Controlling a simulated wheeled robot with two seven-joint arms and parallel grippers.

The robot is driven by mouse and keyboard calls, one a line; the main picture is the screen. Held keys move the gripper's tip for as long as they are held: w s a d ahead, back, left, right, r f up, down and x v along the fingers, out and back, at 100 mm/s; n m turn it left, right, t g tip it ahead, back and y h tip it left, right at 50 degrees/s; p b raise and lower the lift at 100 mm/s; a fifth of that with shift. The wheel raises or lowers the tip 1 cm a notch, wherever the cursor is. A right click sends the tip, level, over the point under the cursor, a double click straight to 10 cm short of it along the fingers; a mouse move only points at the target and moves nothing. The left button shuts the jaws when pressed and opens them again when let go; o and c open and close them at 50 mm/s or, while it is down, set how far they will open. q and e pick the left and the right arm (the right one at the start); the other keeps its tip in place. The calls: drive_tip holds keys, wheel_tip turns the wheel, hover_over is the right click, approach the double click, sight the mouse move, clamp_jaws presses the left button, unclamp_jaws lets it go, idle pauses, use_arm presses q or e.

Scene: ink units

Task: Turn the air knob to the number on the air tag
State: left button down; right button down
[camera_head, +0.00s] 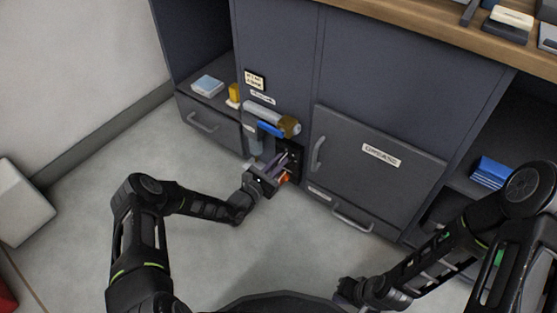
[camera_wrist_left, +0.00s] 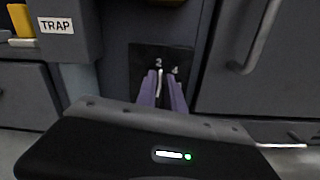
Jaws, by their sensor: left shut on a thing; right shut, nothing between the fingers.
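My left gripper (camera_head: 281,162) reaches a dark panel (camera_head: 294,153) on the front of the grey cabinet. In the left wrist view the purple fingers (camera_wrist_left: 163,90) are shut on a knob (camera_wrist_left: 159,83) at this panel; only a thin pale strip of it shows between them. The digits 2 and 4 stand on the panel (camera_wrist_left: 178,53) just above the fingertips; other marks are hidden. A small pale tag (camera_head: 255,79) is on the cabinet above, its writing too small to read. My right gripper (camera_head: 347,291) is shut and empty, low over the floor.
A silver-and-brown cylinder (camera_head: 270,118) and a blue part sit above the panel. A box labelled TRAP (camera_wrist_left: 57,26) is left of my left gripper. A door with a handle (camera_head: 317,154) is close on the right. The floor (camera_head: 210,245) in front is clear.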

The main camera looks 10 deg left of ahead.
use_arm(q)
drive_tip(key=m+p, duration=0.1)
drive_tip(key=m, duration=0.1)
drive_tip(key=m+p, duration=0.1)
drive_tip(key=m, duration=0.1)
drive_tip(key=shift+s+d+p, duration=0.15)
drive_tip(key=shift+d+p, duration=0.2)
drive_tip(key=shift+d+f+m+p, duration=0.15)
drive_tip(key=shift+m+p, duration=0.25)
drive_tip(key=shift+m, duration=0.4)
drive_tip(key=shift+f+m+p, duration=0.15)
drive_tip(key=shift+m+p, duration=0.2)
drive_tip(key=shift+m, duration=0.45)
drive_tip(key=c, duration=1.4)
unclamp_jaws()
drive_tip(key=shift+c, duration=0.2)
drive_tip(key=shift+s, duration=0.1)
drive_tip(key=p+v, duration=0.2)
drive_tip(key=v, duration=0.5)
drive_tip(key=shift+s+p, duration=0.35)
